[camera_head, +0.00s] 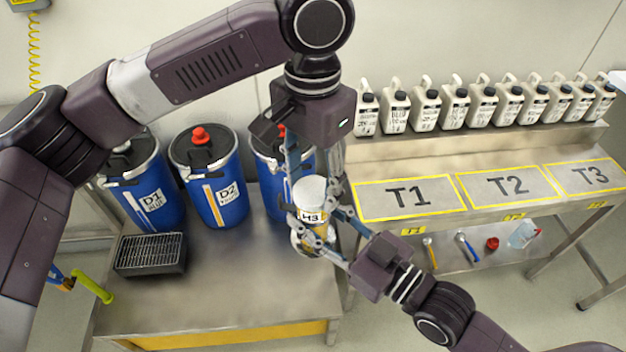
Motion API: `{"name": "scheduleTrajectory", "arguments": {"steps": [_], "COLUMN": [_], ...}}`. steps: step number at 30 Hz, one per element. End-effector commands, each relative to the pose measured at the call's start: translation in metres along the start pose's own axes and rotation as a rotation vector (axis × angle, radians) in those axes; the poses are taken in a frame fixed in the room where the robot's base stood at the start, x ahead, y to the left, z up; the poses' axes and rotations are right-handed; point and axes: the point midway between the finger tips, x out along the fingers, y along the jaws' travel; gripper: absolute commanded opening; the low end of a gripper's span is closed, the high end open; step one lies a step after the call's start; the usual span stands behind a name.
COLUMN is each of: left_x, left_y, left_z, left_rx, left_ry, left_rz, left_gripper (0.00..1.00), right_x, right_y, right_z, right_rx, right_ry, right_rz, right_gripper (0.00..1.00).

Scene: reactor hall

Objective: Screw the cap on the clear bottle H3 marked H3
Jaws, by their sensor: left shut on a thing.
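The clear bottle H3 (312,216) has a label reading H3 and yellowish contents. It is held above the front bench, slightly tilted in the picture. A white cap (310,188) is at its top; I cannot tell how tightly it sits. My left gripper (312,184) comes down from above, its fingers on both sides of the cap, shut on it. My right gripper (322,230) comes from the lower right, its fingers around the bottle's body, shut on it. The fingers hide part of the bottle's sides and base.
Blue drums D1 (158,204) and D2 (220,196), plus a third partly hidden, stand behind on the metal bench (225,290). A black grated tray (150,268) is at left. At right, several white jugs (425,108) stand above marked areas T1 (408,196), T2 and T3.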

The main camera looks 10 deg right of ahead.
Motion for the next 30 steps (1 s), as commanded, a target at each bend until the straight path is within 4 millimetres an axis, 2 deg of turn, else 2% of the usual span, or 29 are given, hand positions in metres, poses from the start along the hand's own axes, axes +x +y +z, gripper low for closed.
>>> {"name": "scheduleTrajectory", "arguments": {"steps": [30], "left_x": [0.0005], "left_y": [-0.0038], "left_z": [-0.0029], "left_rx": [1.872], "left_ry": [0.002], "left_rz": [-0.004], "left_gripper": [0.38], "right_x": [-0.0002], "right_y": [-0.0002], "right_z": [-0.0004], "right_rx": [0.000], "right_ry": [0.001], "right_rz": [0.000], "right_gripper": [0.00]}}
